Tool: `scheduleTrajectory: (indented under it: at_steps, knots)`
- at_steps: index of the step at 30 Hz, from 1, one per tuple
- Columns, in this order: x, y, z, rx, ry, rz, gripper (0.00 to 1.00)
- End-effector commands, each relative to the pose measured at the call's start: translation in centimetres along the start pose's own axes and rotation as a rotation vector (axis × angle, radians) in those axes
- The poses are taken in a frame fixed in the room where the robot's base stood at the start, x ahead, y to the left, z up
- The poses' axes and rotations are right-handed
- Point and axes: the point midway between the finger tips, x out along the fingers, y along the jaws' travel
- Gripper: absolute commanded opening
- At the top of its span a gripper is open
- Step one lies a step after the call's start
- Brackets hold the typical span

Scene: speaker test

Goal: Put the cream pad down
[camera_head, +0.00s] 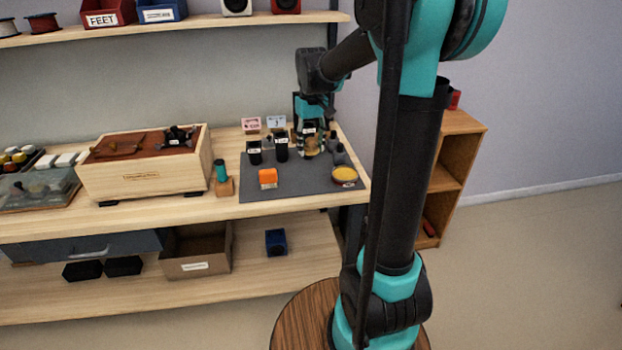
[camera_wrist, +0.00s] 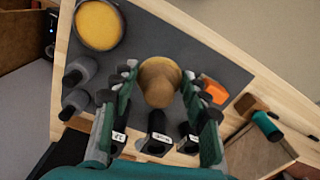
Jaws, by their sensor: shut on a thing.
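My gripper (camera_head: 312,140) is over the dark grey mat (camera_head: 290,187) on the workbench, near its back right part. In the wrist view my gripper (camera_wrist: 159,76) has its fingers on both sides of a round tan-cream pad (camera_wrist: 159,84) and is shut on it. The pad also shows below the gripper in the head view (camera_head: 312,152), partly hidden by the fingers. I cannot tell whether its underside touches the mat. A yellow round pad in a dark dish (camera_head: 344,175) sits at the mat's front right corner; it also shows in the wrist view (camera_wrist: 98,25).
Black labelled cylinders (camera_head: 254,154) stand left of the gripper, grey ones (camera_head: 338,156) right of it. An orange block (camera_head: 267,178) is at the mat's front left. A wooden box (camera_head: 145,177) stands farther left. Bare mat lies between the orange block and yellow pad.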

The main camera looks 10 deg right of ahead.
Motion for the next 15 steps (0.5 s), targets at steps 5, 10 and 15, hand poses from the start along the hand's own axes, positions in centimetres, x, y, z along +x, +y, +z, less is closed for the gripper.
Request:
scheduleTrajectory:
  at_steps: [5, 10, 15]
  knots:
    - [4.5, 0.0, 0.0, 0.0, 0.0, 0.0, 0.14]
    - [7.7, 0.0, 0.0, 0.0, 0.0, 0.0, 0.14]
    - [9.1, 0.0, -0.1, 0.0, 0.0, 0.0, 0.14]
